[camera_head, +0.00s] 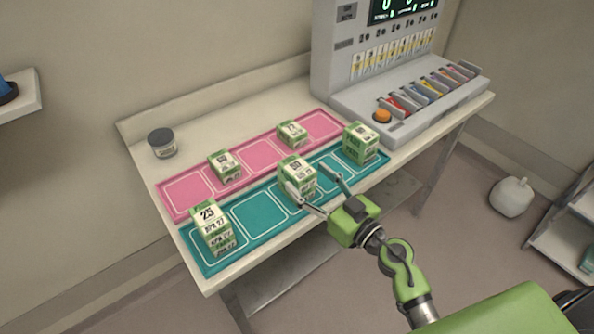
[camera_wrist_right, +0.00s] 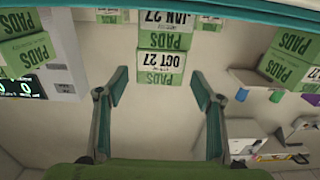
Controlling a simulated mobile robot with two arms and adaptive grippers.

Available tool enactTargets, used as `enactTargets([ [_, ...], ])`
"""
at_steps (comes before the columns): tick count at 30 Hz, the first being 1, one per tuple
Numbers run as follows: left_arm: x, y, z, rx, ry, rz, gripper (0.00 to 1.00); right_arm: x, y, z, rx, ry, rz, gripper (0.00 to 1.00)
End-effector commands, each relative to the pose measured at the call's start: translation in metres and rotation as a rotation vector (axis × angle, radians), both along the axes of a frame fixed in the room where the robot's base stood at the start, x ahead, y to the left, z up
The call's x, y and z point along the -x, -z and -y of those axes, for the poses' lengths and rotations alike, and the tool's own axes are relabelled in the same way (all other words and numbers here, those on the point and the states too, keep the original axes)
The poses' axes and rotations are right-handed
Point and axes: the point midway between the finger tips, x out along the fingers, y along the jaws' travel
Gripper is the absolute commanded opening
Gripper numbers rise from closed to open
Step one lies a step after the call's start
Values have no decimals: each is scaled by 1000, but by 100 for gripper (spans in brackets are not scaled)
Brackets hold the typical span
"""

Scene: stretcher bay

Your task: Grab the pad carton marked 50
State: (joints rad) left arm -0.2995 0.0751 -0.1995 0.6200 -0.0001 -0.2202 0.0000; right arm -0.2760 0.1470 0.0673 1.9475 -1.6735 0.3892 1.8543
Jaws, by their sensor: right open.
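Green-and-white pad cartons stand on a teal mat (camera_head: 253,218) and a pink mat (camera_head: 186,191). My right gripper (camera_head: 306,181) is open and empty at the near side of the middle carton stack (camera_head: 298,172) on the teal mat. In the right wrist view, which looks upside down, the open fingers (camera_wrist_right: 158,80) point towards a carton (camera_wrist_right: 162,66) printed PADS and OCT 27; I see no contact. The front-left stack (camera_head: 212,228) shows 25. Another carton stack (camera_head: 360,143) stands at the teal mat's right end. I cannot read a 50 on any carton. My left gripper is out of view.
Two smaller carton stacks stand on the pink mat, left (camera_head: 225,165) and right (camera_head: 292,133). A grey jar (camera_head: 161,143) sits at the table's back left. A grey console (camera_head: 403,112) with an orange knob (camera_head: 382,116) fills the right end. Teal cells between stacks are bare.

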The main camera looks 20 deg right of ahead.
Motion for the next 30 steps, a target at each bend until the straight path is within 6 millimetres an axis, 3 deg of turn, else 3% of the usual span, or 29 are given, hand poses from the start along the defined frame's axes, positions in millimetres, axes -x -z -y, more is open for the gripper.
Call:
enactTargets([
  [12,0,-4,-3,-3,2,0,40,-47,-6,-17,0,0,1,61],
  [20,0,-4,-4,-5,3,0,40,-50,-5,-19,0,0,0,61],
  [21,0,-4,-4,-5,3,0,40,-50,-5,-19,0,0,0,58],
  [26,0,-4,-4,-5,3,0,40,-50,-5,-19,0,-1,0,17],
  [30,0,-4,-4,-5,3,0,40,-50,-6,-19,-1,0,2,15],
])
